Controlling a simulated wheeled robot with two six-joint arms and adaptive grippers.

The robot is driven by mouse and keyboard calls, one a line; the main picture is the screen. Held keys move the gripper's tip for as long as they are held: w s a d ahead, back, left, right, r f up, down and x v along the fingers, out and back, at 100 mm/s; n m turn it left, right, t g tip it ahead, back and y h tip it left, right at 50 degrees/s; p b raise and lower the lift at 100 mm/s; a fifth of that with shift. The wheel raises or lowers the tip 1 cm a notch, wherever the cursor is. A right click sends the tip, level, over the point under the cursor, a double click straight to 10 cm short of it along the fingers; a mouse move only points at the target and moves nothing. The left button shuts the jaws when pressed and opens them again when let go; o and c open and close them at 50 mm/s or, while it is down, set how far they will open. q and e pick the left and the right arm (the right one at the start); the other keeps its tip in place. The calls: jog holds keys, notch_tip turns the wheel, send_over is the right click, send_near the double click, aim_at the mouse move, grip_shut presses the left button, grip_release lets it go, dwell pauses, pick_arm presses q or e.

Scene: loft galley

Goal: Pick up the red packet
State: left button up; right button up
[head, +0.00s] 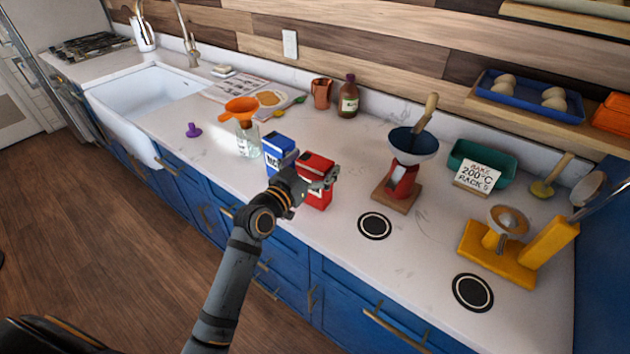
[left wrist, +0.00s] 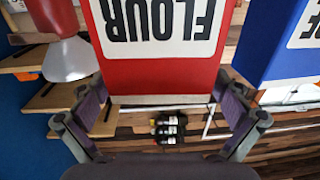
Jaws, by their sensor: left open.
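The red packet (head: 317,192) stands upright on the white counter, and its FLOUR label shows inverted in the left wrist view (left wrist: 160,78). The jaws are open; I cannot tell whether a finger touches the packet. My right gripper is out of view.
A blue packet (head: 280,152) stands close to the left of the red one, also visible in the left wrist view (left wrist: 282,42). A glass jar with an orange funnel (head: 240,108) stands further left. A red mill with a dark bowl (head: 405,178) stands to the right.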

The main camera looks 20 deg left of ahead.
pick_arm(q)
jog(key=c, duration=1.7)
